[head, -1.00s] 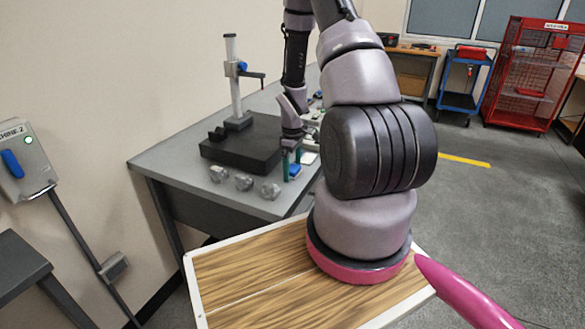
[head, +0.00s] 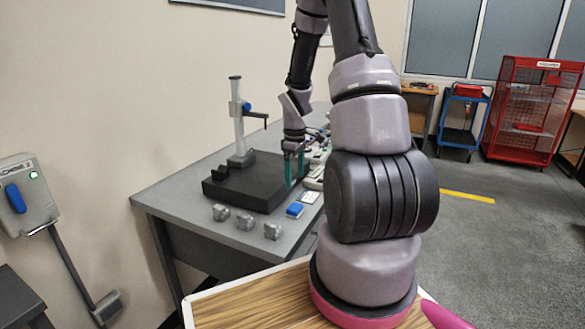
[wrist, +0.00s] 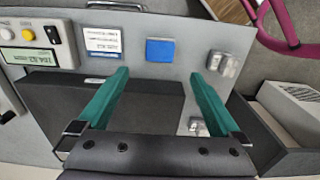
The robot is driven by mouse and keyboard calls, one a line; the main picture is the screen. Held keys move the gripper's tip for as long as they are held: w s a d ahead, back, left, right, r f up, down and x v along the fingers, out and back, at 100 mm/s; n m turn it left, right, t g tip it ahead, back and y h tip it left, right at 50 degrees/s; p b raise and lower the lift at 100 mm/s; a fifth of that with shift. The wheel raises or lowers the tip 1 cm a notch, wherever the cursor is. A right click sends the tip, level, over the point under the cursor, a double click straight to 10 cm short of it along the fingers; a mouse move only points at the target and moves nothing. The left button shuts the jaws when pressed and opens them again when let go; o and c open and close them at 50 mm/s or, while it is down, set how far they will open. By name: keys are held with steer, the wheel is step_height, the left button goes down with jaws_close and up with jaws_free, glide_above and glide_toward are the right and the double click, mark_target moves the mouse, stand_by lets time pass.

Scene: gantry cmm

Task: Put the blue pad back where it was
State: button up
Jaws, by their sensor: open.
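The blue pad (head: 294,210) lies flat on the grey table (head: 170,200), near its front edge, beside a white card (head: 310,197). In the wrist view the blue pad (wrist: 160,50) lies beyond my fingertips, between their lines, with the white card (wrist: 103,40) to its left. My gripper (head: 294,170) has green fingers and stands over the right side of the black block, apart from the pad. In the wrist view my gripper (wrist: 158,75) is open, with nothing between its fingers.
A black block (head: 245,185) with a grey measuring stand (head: 239,120) stands behind the pad. Several grey metal pieces (head: 245,222) lie left of the pad. A device with a display (wrist: 30,55) sits left in the wrist view.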

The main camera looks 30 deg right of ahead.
steer(key=s+a+r+m+t, duration=0.2)
steer(key=s+a+r+m, duration=0.15)
steer(key=r, duration=0.55)
steer(key=s+a+r+m+t, duration=0.1)
steer(key=s+a+r+m, duration=0.2)
steer(key=r, duration=0.6)
steer(key=s+a+r+m+t, duration=0.2)
steer(key=s+a+r, duration=0.15)
steer(key=r, duration=0.65)
steer(key=s+a+r+m+t+y, duration=0.2)
steer(key=s+r, duration=0.3)
steer(key=s, duration=0.4)
steer(key=shift+s+a+r+m, duration=0.2)
steer(key=shift+s+a+m, duration=0.15)
steer(key=shift+a+m, duration=0.35)
